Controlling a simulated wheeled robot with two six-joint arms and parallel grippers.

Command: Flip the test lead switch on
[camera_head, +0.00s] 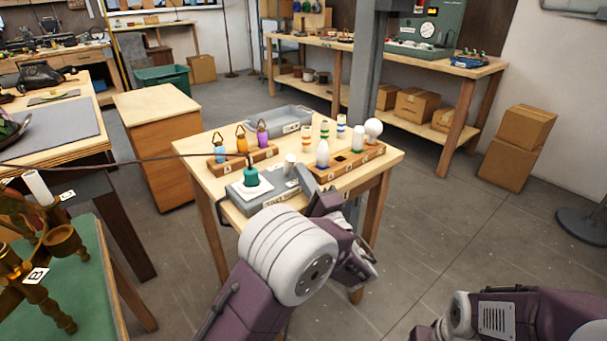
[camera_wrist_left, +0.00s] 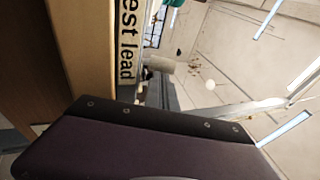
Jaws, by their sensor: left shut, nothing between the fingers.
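The grey test lead box (camera_head: 262,196) sits near the front edge of the small wooden table, its label partly hidden by my left arm. A green fitting (camera_head: 251,176) on a white disc stands on it, with a dark cable running left. A pale upright cylinder (camera_head: 290,164), possibly the switch lever, rises at its right end. In the left wrist view the label (camera_wrist_left: 127,40) is close, with a pale cylinder (camera_wrist_left: 160,65) beside it. My left gripper (camera_head: 328,202) is shut and empty, just right of the box's front; contact cannot be told. My right gripper is out of view.
A wooden rack (camera_head: 345,164) with several bulbs and coloured parts stands right behind the box. Another rack (camera_head: 236,161) holds blue, orange and purple pieces.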

